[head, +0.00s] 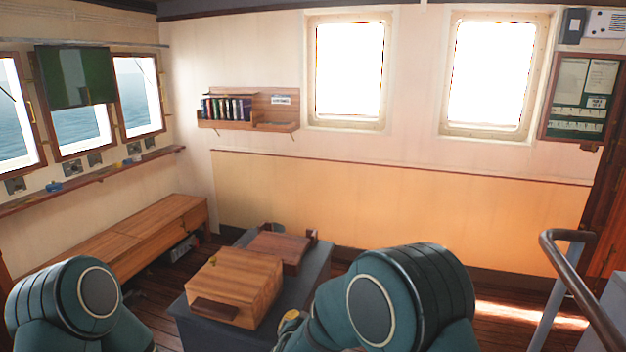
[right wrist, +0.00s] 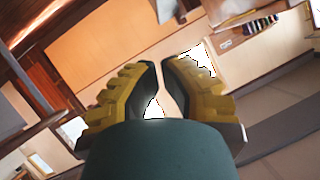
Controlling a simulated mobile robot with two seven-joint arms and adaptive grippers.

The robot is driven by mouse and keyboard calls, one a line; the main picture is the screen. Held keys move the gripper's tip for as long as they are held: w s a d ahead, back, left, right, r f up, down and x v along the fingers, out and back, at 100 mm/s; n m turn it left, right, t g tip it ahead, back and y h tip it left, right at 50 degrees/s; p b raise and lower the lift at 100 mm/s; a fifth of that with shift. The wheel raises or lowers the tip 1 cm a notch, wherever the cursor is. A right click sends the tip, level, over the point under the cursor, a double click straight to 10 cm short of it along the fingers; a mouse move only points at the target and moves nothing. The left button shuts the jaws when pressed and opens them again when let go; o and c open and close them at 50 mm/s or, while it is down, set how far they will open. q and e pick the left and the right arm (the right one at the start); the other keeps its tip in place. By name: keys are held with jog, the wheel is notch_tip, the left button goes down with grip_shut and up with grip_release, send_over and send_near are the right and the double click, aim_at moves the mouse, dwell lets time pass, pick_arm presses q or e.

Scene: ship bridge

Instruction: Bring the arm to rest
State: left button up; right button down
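My right gripper (right wrist: 159,68) shows in the right wrist view. Its two yellow, dark-padded fingers have a narrow gap between their tips, with only background seen through it. It holds nothing that I can see. In the head view my right arm (head: 400,300) is bent at the bottom centre, and its gripper cannot be made out clearly. My left arm (head: 75,305) is bent at the bottom left of the head view. My left gripper is out of view.
A grey table (head: 185,316) in front carries a wooden box (head: 240,280) and a darker wooden piece (head: 280,250). A long wooden bench (head: 130,240) runs along the left wall. A metal handrail (head: 580,280) stands at the right. A bookshelf (head: 247,110) hangs on the far wall.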

jog(key=s+d+f+n+g+y+b, duration=0.1)
jog(key=s+d+f+g, duration=0.2)
jog(key=s+d+f, duration=0.35)
jog(key=s+d+f+n+g+y+b, duration=0.1)
jog(key=s+d+f+g+b, duration=0.15)
jog(key=f, duration=0.75)
jog(key=s+d+f+n+g+y, duration=0.1)
jog(key=s+d+f+g, duration=0.1)
jog(key=s, duration=0.6)
jog(key=s+d+f+g+y+b, duration=0.1)
jog(key=s+f+g, duration=0.3)
jog(key=s, duration=0.5)
jog(key=shift+s+d+f+n+y, duration=0.3)
jog(key=shift+d+f+n+y, duration=0.25)
jog(key=shift+f, duration=0.25)
jog(key=shift+a, duration=0.1)
